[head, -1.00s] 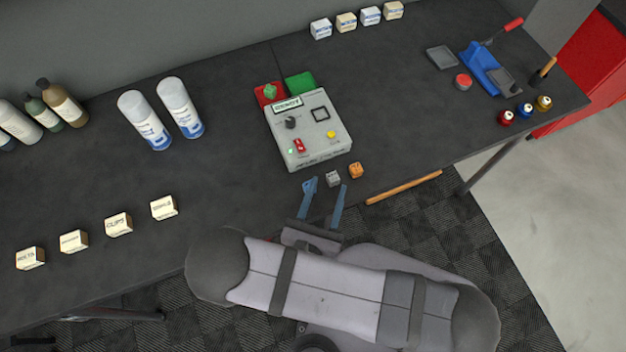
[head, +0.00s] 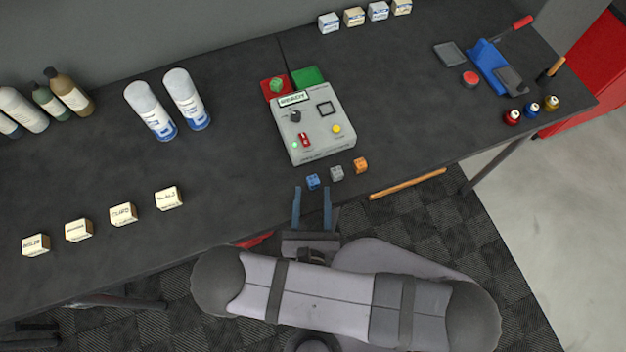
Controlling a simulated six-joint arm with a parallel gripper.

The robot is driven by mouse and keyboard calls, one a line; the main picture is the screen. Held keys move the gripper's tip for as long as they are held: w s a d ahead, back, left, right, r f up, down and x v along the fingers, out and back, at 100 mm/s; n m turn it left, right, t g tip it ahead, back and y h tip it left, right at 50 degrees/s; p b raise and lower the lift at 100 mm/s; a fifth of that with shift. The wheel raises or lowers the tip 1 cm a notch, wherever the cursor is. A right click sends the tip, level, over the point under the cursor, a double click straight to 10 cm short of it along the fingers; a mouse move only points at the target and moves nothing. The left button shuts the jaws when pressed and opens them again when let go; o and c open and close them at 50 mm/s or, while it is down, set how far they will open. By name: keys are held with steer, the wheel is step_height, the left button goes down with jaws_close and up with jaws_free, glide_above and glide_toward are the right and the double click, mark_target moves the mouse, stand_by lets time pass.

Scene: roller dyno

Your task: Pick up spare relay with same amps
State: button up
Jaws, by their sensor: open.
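Three small relay-like blocks stand in a row on the dark bench in front of the tester box: a blue one (head: 313,181), a grey one (head: 337,173) and an orange one (head: 361,165). Their amp markings are too small to read. The grey tester box (head: 318,140) has a small screen, a knob, a red switch and a yellow button. A green object (head: 277,85) sits on the red pad (head: 266,92) behind it. My gripper (head: 312,190) is open and empty at the bench's front edge, its fingers just short of the blue block.
A green pad (head: 309,77) beside the red one looks empty. An orange-brown rod (head: 408,184) lies along the front edge at right. Spray cans (head: 187,100) and small labelled boxes (head: 123,214) stand at left. A blue tool (head: 487,62) is at far right.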

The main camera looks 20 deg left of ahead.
mark_target(313, 186)
steer(key=shift+w, duration=0.1)
steer(key=shift+x, duration=2.55)
steer(key=shift+r, duration=0.1)
steer(key=shift+c, duration=0.3)
jaws_close()
